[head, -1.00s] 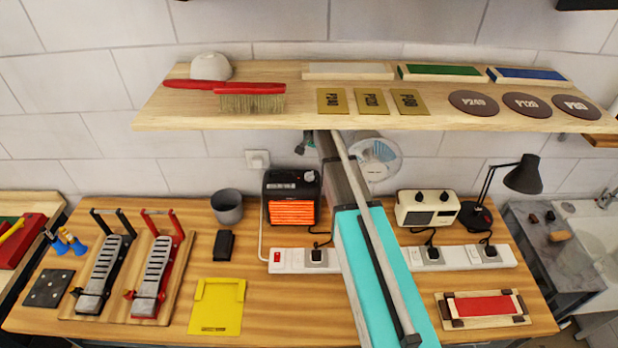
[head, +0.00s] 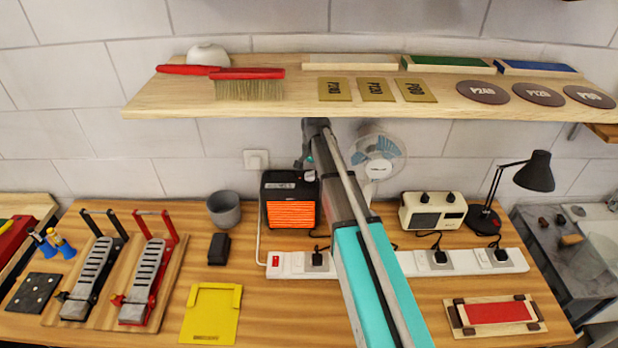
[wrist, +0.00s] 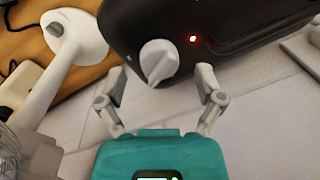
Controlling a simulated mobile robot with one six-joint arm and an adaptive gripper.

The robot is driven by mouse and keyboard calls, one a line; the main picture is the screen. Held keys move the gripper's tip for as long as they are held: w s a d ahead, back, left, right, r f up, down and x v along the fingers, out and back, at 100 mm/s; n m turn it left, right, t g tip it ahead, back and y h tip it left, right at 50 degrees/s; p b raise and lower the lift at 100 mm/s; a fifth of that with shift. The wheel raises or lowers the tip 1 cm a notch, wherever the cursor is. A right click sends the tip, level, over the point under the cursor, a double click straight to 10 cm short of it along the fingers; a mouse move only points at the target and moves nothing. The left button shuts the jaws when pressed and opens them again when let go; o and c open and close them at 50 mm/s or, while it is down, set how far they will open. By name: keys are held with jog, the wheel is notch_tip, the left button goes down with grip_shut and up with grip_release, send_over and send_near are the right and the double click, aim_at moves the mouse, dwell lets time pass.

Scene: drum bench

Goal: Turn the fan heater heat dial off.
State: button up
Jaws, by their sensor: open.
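The fan heater (head: 290,213) is a black box with a glowing orange front, standing on the bench against the tiled wall. In the wrist view its black top (wrist: 225,28) fills the upper part, with a lit red lamp on it. The heat dial (wrist: 159,62) is a pale grey knob with a raised grip ridge. My gripper (wrist: 160,84) is open, with one finger on each side of the dial and a gap to it on both sides. I cannot tell how deep the fingertips reach.
A wooden shelf (head: 290,108) with brush, plates and discs hangs above the heater. A white fan (head: 377,158) stands close right of my arm. A power strip (head: 292,263) lies in front, and a grey cup (head: 223,207) is left of the heater.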

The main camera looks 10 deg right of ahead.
jog(key=shift+f, duration=0.45)
jog(key=c, duration=1.1)
jog(key=shift+a, duration=0.1)
jog(key=shift+c, duration=0.3)
